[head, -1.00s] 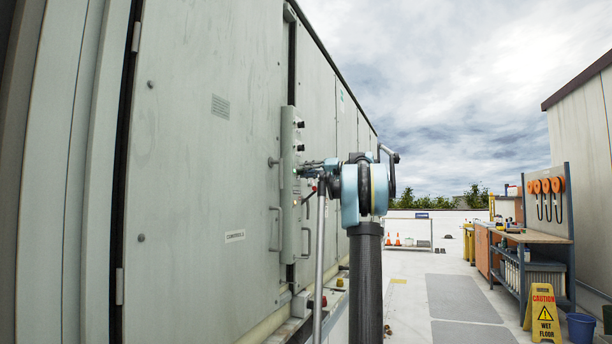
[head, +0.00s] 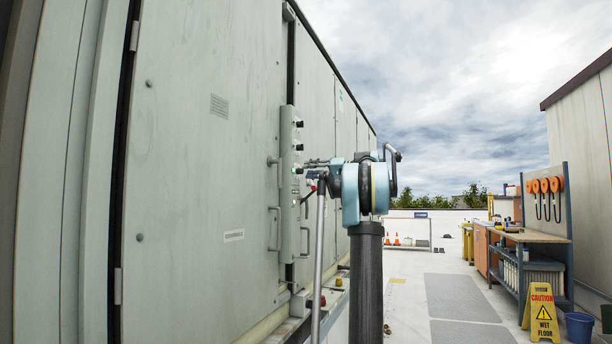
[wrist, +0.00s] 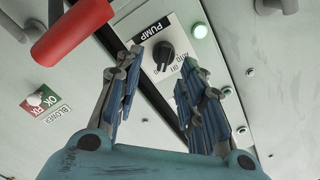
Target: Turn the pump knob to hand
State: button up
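The pump knob (wrist: 163,55) is a black rotary switch under a "PUMP" label on a pale panel, seen in the wrist view. Small position words are printed beside it, partly covered by a finger, and I cannot tell which one it points to. In the head view my gripper (head: 312,163) is at the narrow control panel (head: 287,150) on the cabinet, and the pump knob cannot be made out.
A red handle (wrist: 72,32) crosses the wrist view at upper left. A red-green "BLOWER" plate (wrist: 42,100) is at left. Cabinet handles (head: 275,228) stick out near the panel.

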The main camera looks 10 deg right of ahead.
jog(key=v, duration=0.9)
